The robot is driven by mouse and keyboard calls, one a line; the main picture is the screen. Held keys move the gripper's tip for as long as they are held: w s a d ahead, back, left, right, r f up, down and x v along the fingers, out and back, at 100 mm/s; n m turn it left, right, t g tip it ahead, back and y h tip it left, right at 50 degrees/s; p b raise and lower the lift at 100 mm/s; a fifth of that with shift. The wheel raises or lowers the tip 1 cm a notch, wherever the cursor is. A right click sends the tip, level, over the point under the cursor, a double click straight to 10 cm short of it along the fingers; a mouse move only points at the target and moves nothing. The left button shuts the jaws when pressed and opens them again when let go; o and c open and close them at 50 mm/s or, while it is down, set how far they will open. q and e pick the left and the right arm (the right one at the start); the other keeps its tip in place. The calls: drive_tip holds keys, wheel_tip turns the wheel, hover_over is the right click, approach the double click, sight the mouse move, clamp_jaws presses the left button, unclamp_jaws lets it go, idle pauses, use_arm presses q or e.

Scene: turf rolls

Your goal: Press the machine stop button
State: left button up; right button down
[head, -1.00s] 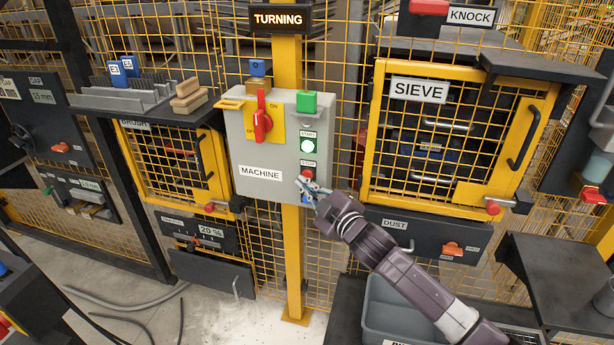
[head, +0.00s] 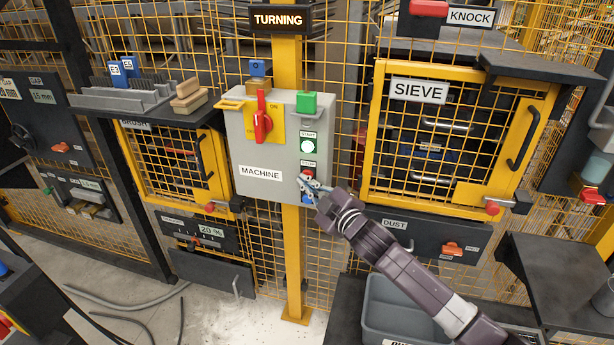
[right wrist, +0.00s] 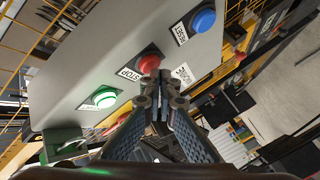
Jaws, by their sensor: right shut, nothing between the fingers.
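The grey machine box (head: 262,150) hangs on a yellow post under a lit TURNING sign (head: 278,19). Its red stop button (head: 308,174) sits below the lit green start button (head: 308,146). My right gripper (head: 308,184) is shut and empty, its tips at the stop button, partly covering it. In the right wrist view, the shut fingertips (right wrist: 158,82) overlap the lower edge of the red stop button (right wrist: 149,63). I cannot tell whether they touch it. My left gripper is not in view.
A blue reset button (right wrist: 203,21) lies beside the stop button. A red rotary switch (head: 262,122) and a green block (head: 307,103) are higher on the box. The SIEVE door (head: 378,140) stands to the right, above the DUST panel (head: 425,235).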

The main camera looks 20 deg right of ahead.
drive_tip(key=shift+w+d, duration=0.25)
drive_tip(key=shift+w, duration=0.1)
idle(0.6)
drive_tip(key=shift+s, duration=0.1)
drive_tip(key=shift+s+a+p, duration=0.4)
drive_tip(key=shift+s+a, duration=0.05)
drive_tip(key=shift+s, duration=0.15)
drive_tip(key=s+a, duration=0.1)
drive_tip(key=s+a+p, duration=0.1)
drive_tip(key=s, duration=0.2)
drive_tip(key=shift+s+a+p, duration=0.1)
drive_tip(key=shift+a+p, duration=0.2)
drive_tip(key=shift+a, duration=0.1)
idle(0.5)
